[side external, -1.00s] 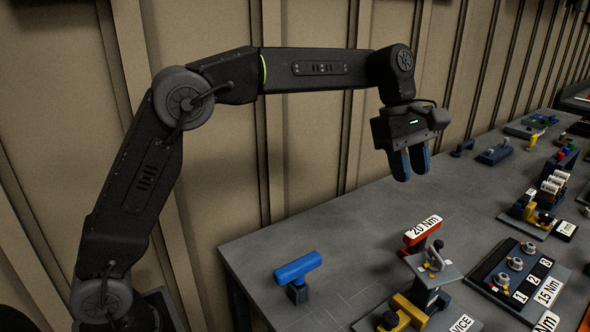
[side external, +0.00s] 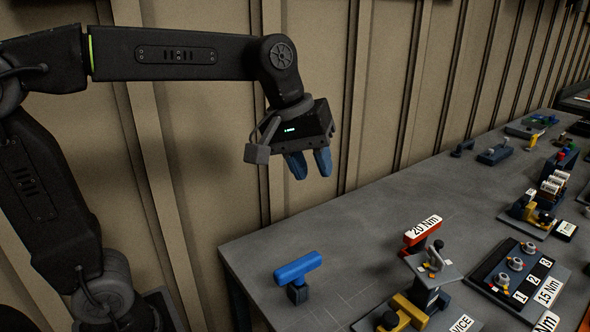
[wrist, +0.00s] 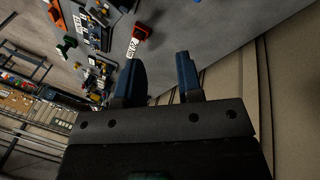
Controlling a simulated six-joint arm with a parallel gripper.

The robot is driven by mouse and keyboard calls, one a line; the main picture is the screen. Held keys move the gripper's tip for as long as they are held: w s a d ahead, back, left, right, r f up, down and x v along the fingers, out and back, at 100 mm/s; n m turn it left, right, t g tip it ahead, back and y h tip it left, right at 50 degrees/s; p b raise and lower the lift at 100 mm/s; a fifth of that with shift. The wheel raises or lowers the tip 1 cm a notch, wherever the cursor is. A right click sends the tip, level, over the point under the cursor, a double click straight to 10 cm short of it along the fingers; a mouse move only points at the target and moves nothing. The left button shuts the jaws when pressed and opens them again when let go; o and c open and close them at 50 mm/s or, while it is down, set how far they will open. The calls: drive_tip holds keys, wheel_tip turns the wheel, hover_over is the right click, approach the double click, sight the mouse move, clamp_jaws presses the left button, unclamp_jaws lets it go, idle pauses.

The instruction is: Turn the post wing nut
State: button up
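A wing nut (side external: 435,257) sits on a small grey plate (side external: 446,271) on top of a dark post at the front of the bench; I take it for the post wing nut. In the side view my gripper (side external: 311,166) hangs in the air, well to the left of the post and above the bench's back left edge. Its two blue fingers are apart with nothing between them. The wrist view also shows the fingers (wrist: 160,62) apart and empty. In that view the wing nut is too small to make out.
A blue T-shaped handle (side external: 298,269) stands left of the post. A red block (side external: 416,249) labelled 20 Nm is just behind it. A plate (side external: 502,285) numbered 1 to 3 carries wing nuts at right. The back left bench is clear.

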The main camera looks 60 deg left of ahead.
drive_tip(key=shift+s+a+f+m, duration=0.25)
drive_tip(key=shift+s+m, duration=0.1)
drive_tip(key=shift+s, duration=0.3)
drive_tip(key=shift+s+a+f+m, duration=0.2)
drive_tip(key=shift+s+m, duration=0.15)
drive_tip(key=shift+s, duration=0.25)
drive_tip(key=c, duration=0.4)
drive_tip(key=shift+w+f, duration=0.25)
drive_tip(key=shift+w, duration=0.05)
drive_tip(key=shift+c, duration=0.9)
drive_tip(key=w+f+m+t, duration=0.1)
drive_tip(key=w+f+m, duration=0.1)
drive_tip(key=w+f+m+t+y, duration=0.1)
drive_tip(key=w+f+m, duration=0.1)
drive_tip(key=w+f, duration=0.1)
drive_tip(key=w+a+f+m+t, duration=0.1)
drive_tip(key=w+f+m+t, duration=0.1)
drive_tip(key=w, duration=0.1)
drive_tip(key=shift+f+m, duration=0.3)
drive_tip(key=shift+m, duration=0.1)
clamp_jaws()
drive_tip(key=m+t+h, duration=0.8)
drive_tip(key=m, duration=1.5)
approach(431, 251)
drive_tip(key=x, duration=0.7)
drive_tip(key=shift+w+d, duration=0.1)
drive_tip(key=shift+w, duration=0.15)
